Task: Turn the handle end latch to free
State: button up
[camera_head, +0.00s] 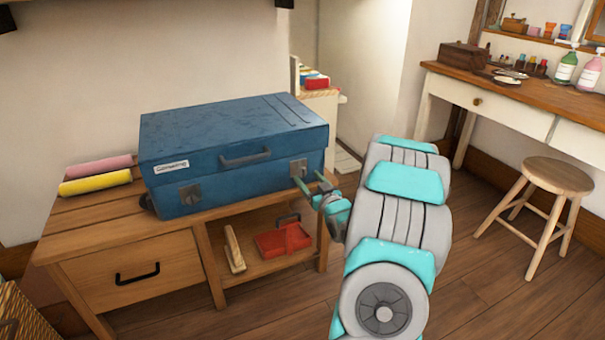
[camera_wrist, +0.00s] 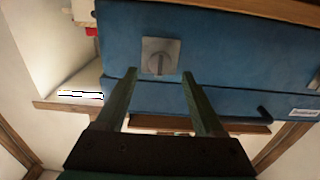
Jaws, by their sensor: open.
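A blue suitcase (camera_head: 235,130) lies shut on the wooden bench, with a dark handle (camera_head: 245,160) and a white label (camera_head: 171,166) on its front. My gripper (camera_head: 312,182) is at the right latch. In the wrist view, my open gripper (camera_wrist: 160,72) has its fingertips on either side of that latch (camera_wrist: 160,55), empty between them. Its turning piece stands upright in that picture. I cannot tell whether the fingers touch the suitcase.
The bench (camera_head: 125,230) has a drawer and an open shelf holding a red item (camera_head: 283,240) and a wooden brush (camera_head: 235,250). Pink (camera_head: 98,168) and yellow (camera_head: 95,183) rolls lie left of the suitcase. A stool (camera_head: 545,180) stands at the right, with free floor before it.

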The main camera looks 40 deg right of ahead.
aim_at(303, 173)
jog(key=shift+x, duration=2)
jog(key=shift+f, duration=0.1)
jog(key=shift+c, duration=0.2)
grip_shut()
